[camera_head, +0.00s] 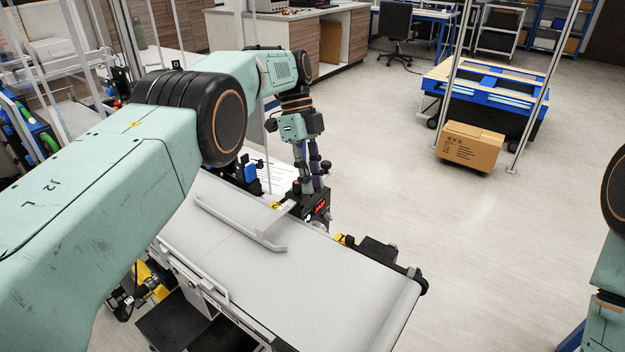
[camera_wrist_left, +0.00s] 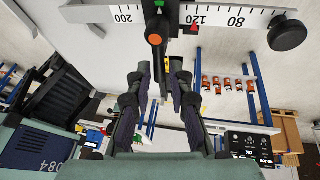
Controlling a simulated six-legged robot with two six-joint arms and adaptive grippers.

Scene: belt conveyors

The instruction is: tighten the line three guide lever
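In the left wrist view the guide lever is a black handle (camera_wrist_left: 157,58) with an orange round end, standing below a white scale rail (camera_wrist_left: 225,17) with black numbers. The two dark fingers of my left gripper (camera_wrist_left: 160,78) reach up on either side of it, with a gap between them. I cannot tell whether the fingertips touch the lever. The lever is hidden there.
A white guide rail (camera_head: 240,226) runs along the belt. In the wrist view a black knob (camera_wrist_left: 287,34) sits at the scale's right, and a black control box (camera_wrist_left: 250,146) lies lower right. A cardboard box (camera_head: 469,147) stands on open floor beyond.

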